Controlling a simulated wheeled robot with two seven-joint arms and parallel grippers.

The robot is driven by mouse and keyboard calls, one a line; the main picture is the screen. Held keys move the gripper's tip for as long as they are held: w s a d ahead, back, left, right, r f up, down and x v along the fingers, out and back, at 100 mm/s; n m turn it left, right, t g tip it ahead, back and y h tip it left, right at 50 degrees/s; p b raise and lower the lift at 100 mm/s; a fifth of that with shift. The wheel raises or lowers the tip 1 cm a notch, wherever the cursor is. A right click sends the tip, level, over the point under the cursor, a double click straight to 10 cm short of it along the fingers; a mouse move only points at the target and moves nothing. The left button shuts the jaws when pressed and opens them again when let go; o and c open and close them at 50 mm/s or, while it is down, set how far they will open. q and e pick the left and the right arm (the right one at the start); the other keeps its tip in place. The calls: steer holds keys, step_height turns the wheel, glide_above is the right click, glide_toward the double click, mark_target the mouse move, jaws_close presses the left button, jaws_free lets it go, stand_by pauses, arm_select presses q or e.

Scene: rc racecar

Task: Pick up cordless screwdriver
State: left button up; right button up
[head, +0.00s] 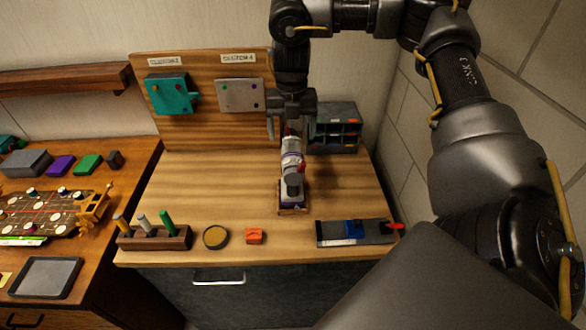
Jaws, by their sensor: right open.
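What looks like the cordless screwdriver (292,162) stands roughly upright near the middle of the wooden workbench (215,180). It has a white body with blue and red marks and a grey lower part. Its base sits in or on a small holder (292,209). My right gripper (289,127) points down right above it, with the jaws open. One finger shows to the left of the screwdriver's top. The other finger is hard to make out, and I cannot tell whether either touches it. My left gripper is not in view.
A grey organizer (337,128) stands close on the right at the back. A wooden backboard (190,125) carries teal and grey panels. Along the front are a rack of tools (155,238), a round dish (215,237), an orange block (255,236) and a grey fixture (345,233). The bench's left middle is clear.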

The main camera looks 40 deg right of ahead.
mark_target(293, 154)
step_height(293, 154, down, 4)
steer(key=shift+r, duration=0.1)
steer(key=shift+f, duration=0.6)
steer(key=shift+s+f+p, duration=0.1)
steer(key=shift+f+p, duration=0.25)
steer(key=shift+p, duration=0.05)
steer(key=f, duration=0.4)
steer(key=shift+d+f+p, duration=0.2)
steer(key=shift+p, duration=0.2)
steer(key=shift+a, duration=0.1)
steer(key=shift+f, duration=0.25)
steer(key=shift+c, duration=0.4)
steer(key=c, duration=1.4)
